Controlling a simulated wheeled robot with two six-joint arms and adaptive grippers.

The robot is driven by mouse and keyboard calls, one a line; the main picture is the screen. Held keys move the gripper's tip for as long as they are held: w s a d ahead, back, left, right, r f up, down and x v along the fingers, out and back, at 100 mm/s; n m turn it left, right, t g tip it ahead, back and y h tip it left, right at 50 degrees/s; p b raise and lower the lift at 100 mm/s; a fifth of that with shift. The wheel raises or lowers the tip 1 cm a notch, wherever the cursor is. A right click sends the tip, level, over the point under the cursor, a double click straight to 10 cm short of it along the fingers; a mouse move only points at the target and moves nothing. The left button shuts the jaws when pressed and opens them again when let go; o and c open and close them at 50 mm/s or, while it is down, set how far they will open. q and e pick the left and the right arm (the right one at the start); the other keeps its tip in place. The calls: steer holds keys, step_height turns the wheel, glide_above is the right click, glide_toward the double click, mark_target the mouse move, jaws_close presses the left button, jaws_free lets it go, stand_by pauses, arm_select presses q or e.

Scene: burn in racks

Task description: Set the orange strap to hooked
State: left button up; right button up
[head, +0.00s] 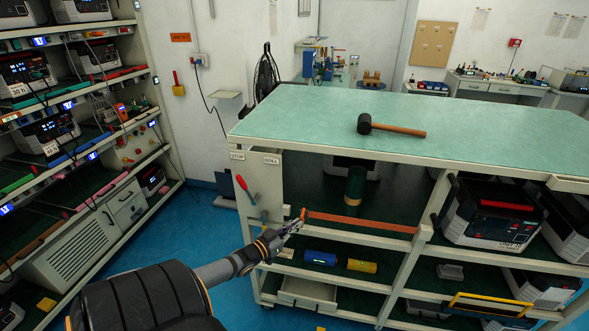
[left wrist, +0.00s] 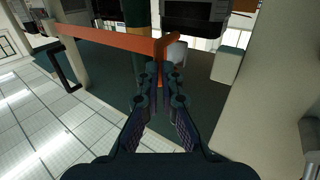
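The orange strap (head: 360,222) runs across the open bay of the green-topped cart, from the post on the right to near the left post. In the left wrist view the strap (left wrist: 110,39) spans the upper left and its near end bends down between my fingertips. My left gripper (head: 294,226) is at the strap's left end, beside the cart's left post. The left wrist view shows the left gripper (left wrist: 160,80) with its fingers close together on that orange end. Whether the end touches a hook is hidden. My right gripper is not in view.
A black mallet (head: 392,129) lies on the green cart top (head: 480,118). A dark green cylinder (head: 355,185) stands behind the strap. Blue (head: 320,258) and yellow (head: 362,266) rolls lie on the shelf below. A loaded rack (head: 165,140) stands left, with blue floor between.

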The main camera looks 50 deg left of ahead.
arm_select(q)
steer(key=shift+o, duration=1.2)
steer(key=shift+w+a+r, duration=0.3)
steer(key=shift+w+r, duration=0.4)
steer(key=shift+r, duration=0.05)
steer(key=shift+o, duration=1.4)
steer(key=shift+w+a+f, duration=0.2)
steer(key=shift+w+f, duration=0.05)
steer(key=shift+w, duration=0.1)
steer(key=o, duration=0.4)
steer(key=shift+w+a+f, duration=0.1)
steer(key=shift+w+f, duration=0.15)
steer(key=shift+w, duration=0.05)
steer(key=shift+s, duration=0.1)
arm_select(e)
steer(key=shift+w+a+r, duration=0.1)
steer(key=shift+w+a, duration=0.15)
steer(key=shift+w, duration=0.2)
arm_select(q)
steer(key=shift+s, duration=0.1)
steer(key=shift+c, duration=0.6)
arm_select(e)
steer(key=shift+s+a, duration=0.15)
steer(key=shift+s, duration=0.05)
arm_select(q)
steer(key=shift+c, duration=0.2)
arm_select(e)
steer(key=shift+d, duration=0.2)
